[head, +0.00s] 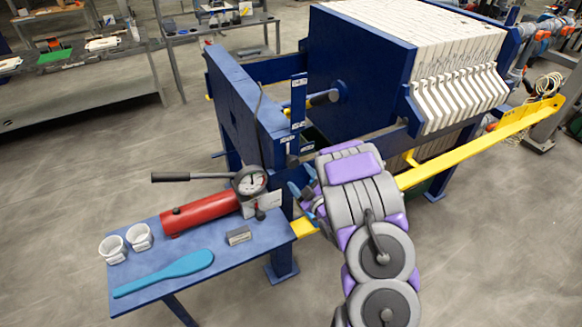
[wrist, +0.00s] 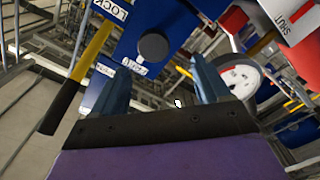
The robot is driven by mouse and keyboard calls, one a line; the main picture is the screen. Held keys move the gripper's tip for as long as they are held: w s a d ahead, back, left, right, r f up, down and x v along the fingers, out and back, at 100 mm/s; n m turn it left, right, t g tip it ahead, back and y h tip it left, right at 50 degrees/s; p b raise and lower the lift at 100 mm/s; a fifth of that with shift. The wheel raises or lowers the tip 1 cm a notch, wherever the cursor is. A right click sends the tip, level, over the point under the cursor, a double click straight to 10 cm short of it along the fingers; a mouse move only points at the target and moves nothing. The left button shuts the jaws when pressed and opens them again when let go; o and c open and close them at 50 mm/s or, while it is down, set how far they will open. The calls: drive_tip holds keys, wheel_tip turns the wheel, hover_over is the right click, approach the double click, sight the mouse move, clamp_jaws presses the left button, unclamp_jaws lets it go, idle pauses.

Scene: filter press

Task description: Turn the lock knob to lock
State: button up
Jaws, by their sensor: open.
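The lock knob (wrist: 153,46) is a round black knob on a blue plate. A white LOCK label (wrist: 112,8) is above left of it in the wrist view, and another label (wrist: 134,66), partly hidden and hard to read, lies just below it. My gripper (wrist: 162,84) is open and empty, its two blue fingers spread below the knob in the picture, apart from it. In the head view my gripper (head: 306,196) is beside the front of the blue press frame (head: 240,100); my arm hides part of the area, and I cannot make out the knob clearly there.
A yellow and black handle (wrist: 75,80) is left of the knob. A pressure gauge (head: 250,181) and red pump cylinder (head: 200,213) are close left of my gripper. The blue side table (head: 215,268) holds white cups (head: 139,237) and a light-blue paddle (head: 165,272). A yellow rail (head: 450,155) runs right.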

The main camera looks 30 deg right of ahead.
sight(294, 165)
drive_tip(key=w, duration=0.2)
drive_tip(key=w+d, duration=0.1)
drive_tip(key=w, duration=0.4)
drive_tip(key=shift+d+f, duration=0.1)
drive_tip(key=shift+d, duration=0.2)
drive_tip(key=shift+w+a, duration=0.25)
drive_tip(key=shift+w, duration=0.25)
drive_tip(key=shift+a, duration=0.5)
drive_tip(key=shift+d, duration=0.6)
drive_tip(key=c, duration=0.6)
drive_tip(key=shift+a, duration=0.25)
drive_tip(key=c, duration=0.4)
